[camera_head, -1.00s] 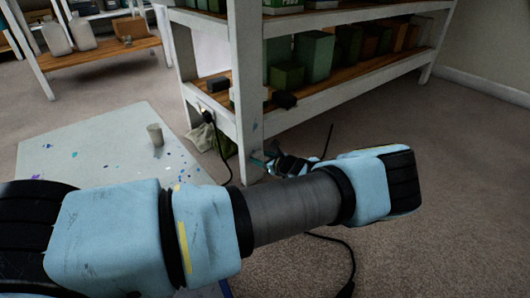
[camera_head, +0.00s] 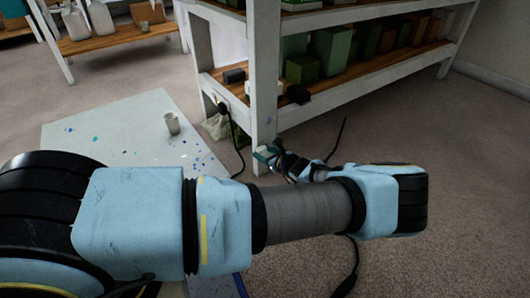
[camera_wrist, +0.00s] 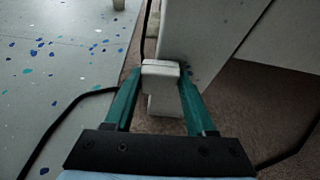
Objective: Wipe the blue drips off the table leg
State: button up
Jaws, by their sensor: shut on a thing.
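The white table leg (camera_head: 264,95) stands upright at the front corner of the shelf table; it also fills the upper middle of the wrist view (camera_wrist: 192,32). Faint bluish marks show low on the leg (camera_head: 269,119), and small dark specks show near my right fingertip in the wrist view. My gripper (camera_head: 265,156) is low at the foot of the leg. Its green fingers are shut on a small white folded pad (camera_wrist: 160,68). The pad is close against the leg; I cannot tell whether it touches. The leg's foot is partly hidden behind my gripper.
A pale sheet (camera_head: 100,150) with blue spots lies on the carpet at left, with a small cup (camera_head: 172,123) on it. A black cable (camera_head: 235,140) hangs beside the leg. A crumpled greenish cloth (camera_head: 216,127) lies behind it. Carpet at right is open.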

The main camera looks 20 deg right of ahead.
jog(key=shift+d+r, duration=0.1)
jog(key=shift+d, duration=0.3)
jog(key=shift+w+d+b, duration=0.7)
jog(key=shift+d+b, duration=1.1)
jog(key=shift+d, duration=1.4)
jog(key=a+p, duration=0.4)
jog(key=s+a+p, duration=0.1)
jog(key=a+p, duration=0.1)
jog(key=shift+s+a+r, duration=0.1)
jog(key=shift+r, duration=0.2)
jog(key=shift+s+a+f+p, duration=0.15)
jog(key=shift+a+p, duration=0.3)
jog(key=shift+s, duration=0.15)
jog(key=shift+s+d+p, duration=0.2)
jog(key=shift+s, duration=0.75)
jog(key=shift+s+d+p, duration=0.2)
jog(key=shift+s, duration=0.75)
jog(key=shift+s+d+p, duration=0.2)
jog(key=shift+s, duration=0.75)
